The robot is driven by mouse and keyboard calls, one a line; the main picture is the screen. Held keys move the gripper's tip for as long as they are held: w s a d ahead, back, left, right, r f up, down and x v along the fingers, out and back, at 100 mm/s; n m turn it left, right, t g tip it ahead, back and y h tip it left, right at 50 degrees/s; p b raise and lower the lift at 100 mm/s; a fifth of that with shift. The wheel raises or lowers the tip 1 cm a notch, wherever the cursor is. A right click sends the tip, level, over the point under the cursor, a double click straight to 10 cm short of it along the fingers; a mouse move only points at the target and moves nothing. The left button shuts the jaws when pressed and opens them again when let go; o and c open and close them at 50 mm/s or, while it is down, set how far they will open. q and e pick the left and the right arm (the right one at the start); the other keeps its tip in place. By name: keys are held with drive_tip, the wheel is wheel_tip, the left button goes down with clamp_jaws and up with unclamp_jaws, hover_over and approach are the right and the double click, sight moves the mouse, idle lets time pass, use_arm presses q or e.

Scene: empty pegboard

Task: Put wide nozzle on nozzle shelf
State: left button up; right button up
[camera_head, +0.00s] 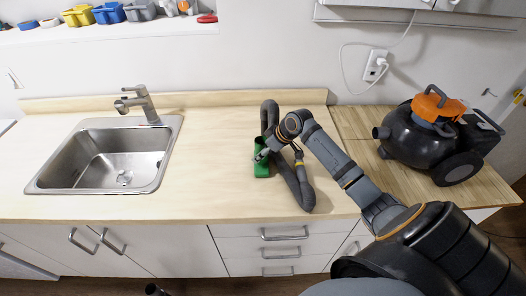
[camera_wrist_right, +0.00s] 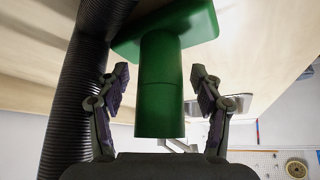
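The green nozzle (camera_head: 261,170), with a wide flat end and a round tube, is on the wooden counter in the head view, partly hidden by my right gripper (camera_head: 268,153). In the right wrist view its tube (camera_wrist_right: 160,95) is between the two fingers of my right gripper (camera_wrist_right: 160,88). A gap shows on both sides of the tube, so the gripper is open around it and not touching. I cannot tell which surface is the nozzle shelf. My left gripper is not in view.
A dark ribbed hose (camera_head: 302,190) lies close beside the nozzle and also shows in the right wrist view (camera_wrist_right: 85,85). A sink (camera_head: 60,183) is at left, a black and orange vacuum (camera_head: 415,140) at right. A wall shelf (camera_head: 110,32) holds several caddies. Counter between sink and nozzle is clear.

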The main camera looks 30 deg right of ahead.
drive_tip(key=shift+r, duration=0.2)
drive_tip(key=p+v, duration=0.1)
drive_tip(key=v, duration=1.1)
drive_tip(key=shift+o, duration=0.5)
